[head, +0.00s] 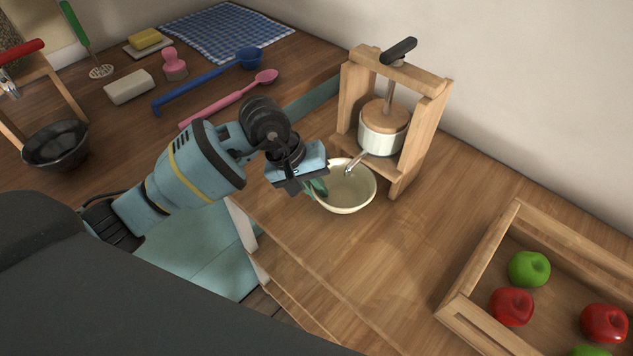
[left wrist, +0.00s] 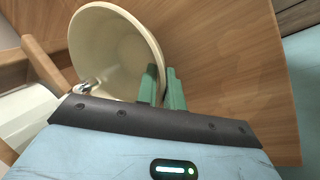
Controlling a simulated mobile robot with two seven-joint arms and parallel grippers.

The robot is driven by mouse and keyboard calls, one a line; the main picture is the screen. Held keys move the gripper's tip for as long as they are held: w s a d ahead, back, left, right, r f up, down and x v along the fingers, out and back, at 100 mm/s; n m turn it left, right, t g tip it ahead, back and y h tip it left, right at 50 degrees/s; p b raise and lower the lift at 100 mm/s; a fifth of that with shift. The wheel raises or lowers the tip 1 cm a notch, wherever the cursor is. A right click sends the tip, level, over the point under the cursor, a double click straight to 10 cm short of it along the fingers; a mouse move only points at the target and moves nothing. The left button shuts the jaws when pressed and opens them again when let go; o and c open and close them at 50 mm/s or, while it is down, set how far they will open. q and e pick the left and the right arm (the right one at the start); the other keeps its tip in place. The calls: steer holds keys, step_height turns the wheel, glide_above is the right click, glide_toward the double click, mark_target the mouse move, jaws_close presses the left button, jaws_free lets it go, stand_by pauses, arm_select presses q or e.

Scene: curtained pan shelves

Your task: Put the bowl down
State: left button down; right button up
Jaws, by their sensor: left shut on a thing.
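A cream bowl (head: 350,188) is upright in front of the wooden press, under the end of its metal spout. My left gripper (head: 318,189) is shut on the bowl's near left rim. In the left wrist view the bowl (left wrist: 108,50) shows large, with the gripper's green fingers (left wrist: 162,88) pinching its rim. I cannot tell whether the bowl's base touches the wooden counter (head: 430,225). My right gripper is not in view.
The press (head: 428,120) with its white pot (head: 383,130) stands close behind the bowl. A wooden crate (head: 480,255) with red and green apples is at the right. The counter between bowl and crate is clear. A dark bowl (head: 57,146) and several utensils are at the left.

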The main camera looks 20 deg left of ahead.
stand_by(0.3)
arm_select(q)
steer(key=shift+f, duration=0.35)
steer(key=c, duration=1.4)
jaws_free()
steer(key=shift+c, duration=0.2)
steer(key=v, duration=0.8)
steer(key=shift+f, duration=0.1)
jaws_close()
